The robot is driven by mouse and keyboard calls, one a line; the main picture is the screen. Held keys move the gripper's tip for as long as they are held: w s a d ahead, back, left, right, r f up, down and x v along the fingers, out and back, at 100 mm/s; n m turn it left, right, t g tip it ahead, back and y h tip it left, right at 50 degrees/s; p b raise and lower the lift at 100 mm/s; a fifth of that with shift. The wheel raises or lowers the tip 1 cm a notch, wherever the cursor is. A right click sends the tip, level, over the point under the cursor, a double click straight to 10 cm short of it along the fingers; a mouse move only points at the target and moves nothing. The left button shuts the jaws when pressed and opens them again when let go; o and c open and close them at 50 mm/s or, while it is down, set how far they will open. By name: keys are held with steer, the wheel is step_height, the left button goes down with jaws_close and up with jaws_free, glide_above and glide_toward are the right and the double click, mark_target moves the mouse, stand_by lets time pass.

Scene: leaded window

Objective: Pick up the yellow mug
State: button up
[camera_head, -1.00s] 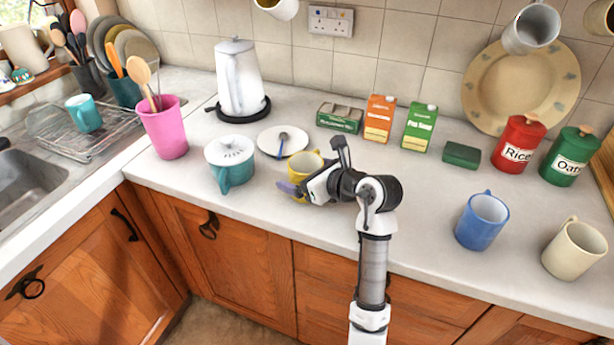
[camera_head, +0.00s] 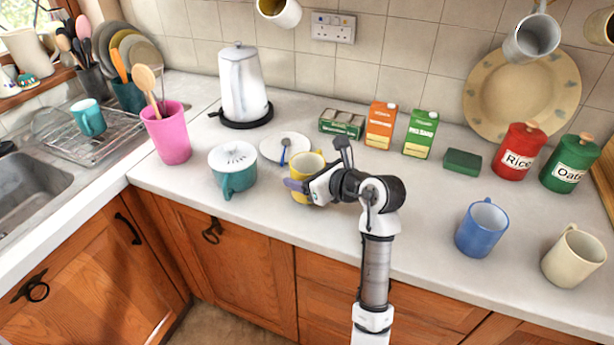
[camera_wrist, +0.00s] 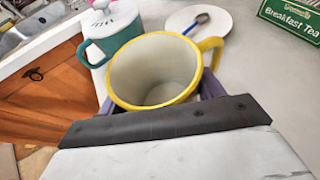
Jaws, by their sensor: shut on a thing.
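The yellow mug (camera_head: 308,165) stands upright near the counter's front, just right of the white plate. It has a pale inside and looks empty. My gripper (camera_head: 298,188) is at its front side and is shut on it; the mug hides part of the fingers. In the wrist view the yellow mug (camera_wrist: 155,72) is right in front of the gripper (camera_wrist: 160,105), with purple finger parts at both sides of its body. Its handle points to the upper right there. I cannot tell whether its base touches the counter.
A teal lidded pot (camera_head: 232,170) stands close on the left. The white plate (camera_head: 272,149) with a spoon (camera_head: 284,150) lies just behind. A tea box (camera_head: 342,123) and cartons stand behind. A blue mug (camera_head: 482,228) and a cream mug (camera_head: 574,256) stand at right, with clear counter between.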

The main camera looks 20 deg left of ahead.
step_height(320, 180, up, 18)
steer(key=p, duration=0.4)
stand_by(0.6)
